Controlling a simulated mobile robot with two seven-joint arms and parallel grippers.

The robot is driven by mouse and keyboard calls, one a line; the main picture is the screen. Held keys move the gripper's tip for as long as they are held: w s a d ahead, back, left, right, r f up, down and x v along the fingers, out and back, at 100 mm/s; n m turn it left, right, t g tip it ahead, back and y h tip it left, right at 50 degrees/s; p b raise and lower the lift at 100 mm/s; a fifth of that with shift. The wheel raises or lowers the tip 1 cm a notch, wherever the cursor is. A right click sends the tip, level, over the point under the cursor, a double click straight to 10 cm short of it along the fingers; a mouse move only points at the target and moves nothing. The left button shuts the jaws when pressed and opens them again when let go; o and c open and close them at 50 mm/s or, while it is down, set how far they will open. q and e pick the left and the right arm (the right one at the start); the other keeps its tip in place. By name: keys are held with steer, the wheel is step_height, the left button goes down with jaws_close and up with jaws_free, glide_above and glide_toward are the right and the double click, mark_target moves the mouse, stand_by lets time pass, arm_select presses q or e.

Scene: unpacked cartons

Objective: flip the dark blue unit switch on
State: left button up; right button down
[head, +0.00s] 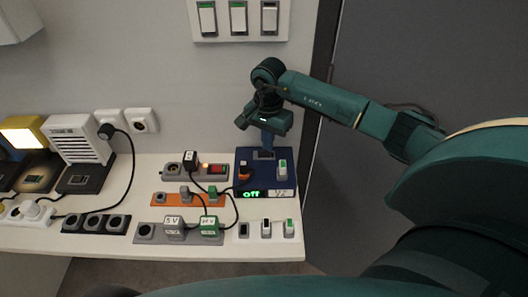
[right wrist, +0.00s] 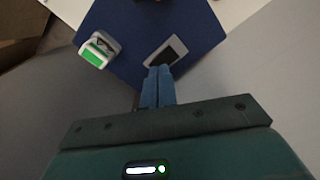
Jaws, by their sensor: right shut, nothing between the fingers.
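The dark blue unit (head: 240,158) stands at the right end of the white table in the head view. Its green display (head: 251,194) reads "off", and a "V2" label sits beside it. My right gripper (head: 266,149) is over the unit's back edge, fingers shut and empty, pointing down. My left gripper is not in view.
An orange strip (head: 172,200), grey strips and cabled plugs crowd the table left of the unit. A row of small switches (head: 266,229) lies in front of it. A wall panel with switches (head: 239,20) is above. The table's right edge is close to the unit.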

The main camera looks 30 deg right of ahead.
mark_target(268, 153)
stand_by(0.3)
steer(key=shift+f+b, duration=0.95)
steer(key=shift+f, duration=0.1)
stand_by(0.5)
steer(key=shift+r, duration=0.15)
steer(key=shift+r+p, duration=2.1)
steer(key=shift+r, duration=1.35)
steer(key=shift+f, duration=0.1)
